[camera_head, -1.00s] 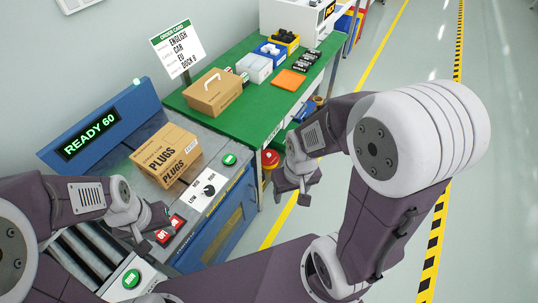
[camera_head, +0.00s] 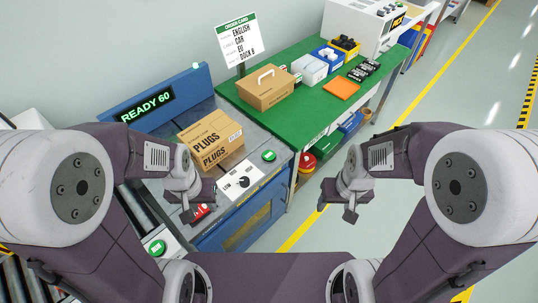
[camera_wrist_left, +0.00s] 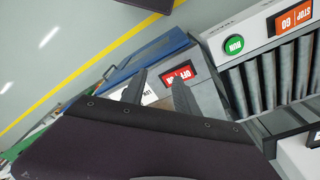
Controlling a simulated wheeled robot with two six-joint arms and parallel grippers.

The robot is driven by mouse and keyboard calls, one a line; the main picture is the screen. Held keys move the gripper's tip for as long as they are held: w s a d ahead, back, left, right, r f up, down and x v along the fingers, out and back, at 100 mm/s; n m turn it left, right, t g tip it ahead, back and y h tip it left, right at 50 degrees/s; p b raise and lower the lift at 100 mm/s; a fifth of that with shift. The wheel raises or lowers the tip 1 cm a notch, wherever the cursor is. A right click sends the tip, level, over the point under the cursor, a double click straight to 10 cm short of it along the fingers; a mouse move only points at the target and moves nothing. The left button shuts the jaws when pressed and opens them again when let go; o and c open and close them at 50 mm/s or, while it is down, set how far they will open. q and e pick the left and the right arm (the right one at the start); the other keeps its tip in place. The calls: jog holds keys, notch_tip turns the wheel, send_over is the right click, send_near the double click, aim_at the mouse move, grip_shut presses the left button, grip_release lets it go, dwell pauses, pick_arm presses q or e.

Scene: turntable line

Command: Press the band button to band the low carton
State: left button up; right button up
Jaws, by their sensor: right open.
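The low carton (camera_head: 212,139), a brown box marked PLUGS, lies on the grey top of the blue banding machine in the head view. The machine's display (camera_head: 147,104) reads READY 60. A green button (camera_head: 269,156) sits on the machine's front edge, right of the carton; its label is too small to read. A dial (camera_head: 243,182) marked LOW is beside it. My left gripper (camera_head: 187,207) is open and empty, left of the dial and near a red switch (camera_head: 201,212). Its spread fingers show in the left wrist view (camera_wrist_left: 159,88). My right gripper (camera_head: 349,208) is open over the aisle.
A green table (camera_head: 310,113) behind holds a handled carton (camera_head: 267,89), bins and an orange pad (camera_head: 341,89). An order card (camera_head: 237,41) stands at the back. A roller conveyor with a green RUN button (camera_head: 157,247) is at front left. The aisle floor at right is clear.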

pick_arm(q)
grip_shut()
dwell(1.6)
